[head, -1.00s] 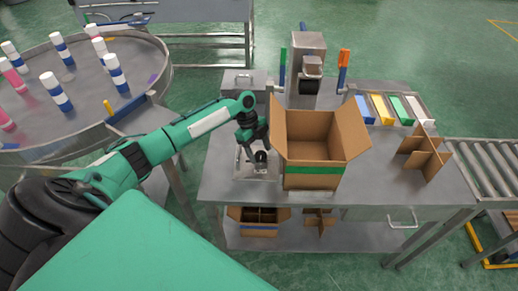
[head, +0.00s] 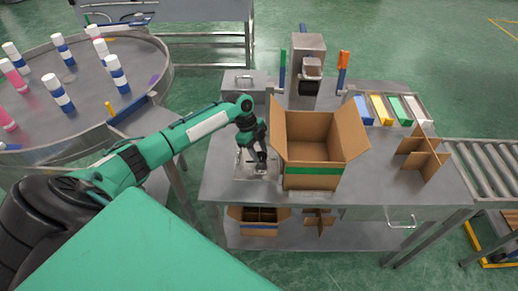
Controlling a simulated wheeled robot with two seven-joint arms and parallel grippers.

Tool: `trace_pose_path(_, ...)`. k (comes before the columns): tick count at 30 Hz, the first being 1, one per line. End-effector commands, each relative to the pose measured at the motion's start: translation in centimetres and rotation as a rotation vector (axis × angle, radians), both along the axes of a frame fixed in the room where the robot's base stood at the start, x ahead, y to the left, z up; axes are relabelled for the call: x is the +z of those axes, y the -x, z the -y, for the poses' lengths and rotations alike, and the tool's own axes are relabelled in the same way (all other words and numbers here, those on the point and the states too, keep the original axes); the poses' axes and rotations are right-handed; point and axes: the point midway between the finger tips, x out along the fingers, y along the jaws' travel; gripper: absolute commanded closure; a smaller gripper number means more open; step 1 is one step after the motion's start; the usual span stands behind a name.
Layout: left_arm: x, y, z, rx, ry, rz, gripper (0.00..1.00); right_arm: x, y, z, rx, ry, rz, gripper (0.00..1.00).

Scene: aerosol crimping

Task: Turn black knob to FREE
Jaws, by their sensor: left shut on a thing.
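The black knob is on a small metal plate fixture (head: 243,174) at the left of the steel table, but my gripper mostly hides it. My left gripper (head: 261,163) points down over this fixture, left of the open cardboard box, and is shut on the knob. The knob's pointer and any FREE marking are too small to read. My right gripper does not show.
An open cardboard box (head: 311,150) stands close to the right of my left gripper. A metal case (head: 244,82) and a grey press-like machine (head: 307,65) stand behind. Cardboard dividers (head: 425,150) are at the right. A round table (head: 85,95) with bottles is at the left.

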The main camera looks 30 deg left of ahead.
Motion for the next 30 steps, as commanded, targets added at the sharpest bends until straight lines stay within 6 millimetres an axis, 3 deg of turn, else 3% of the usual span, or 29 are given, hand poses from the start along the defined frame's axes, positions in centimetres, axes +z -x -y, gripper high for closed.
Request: trace_pose_path(30,0.7,0.7,0.5,0.941,0.003,0.001,0.84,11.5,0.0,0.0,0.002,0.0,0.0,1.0)
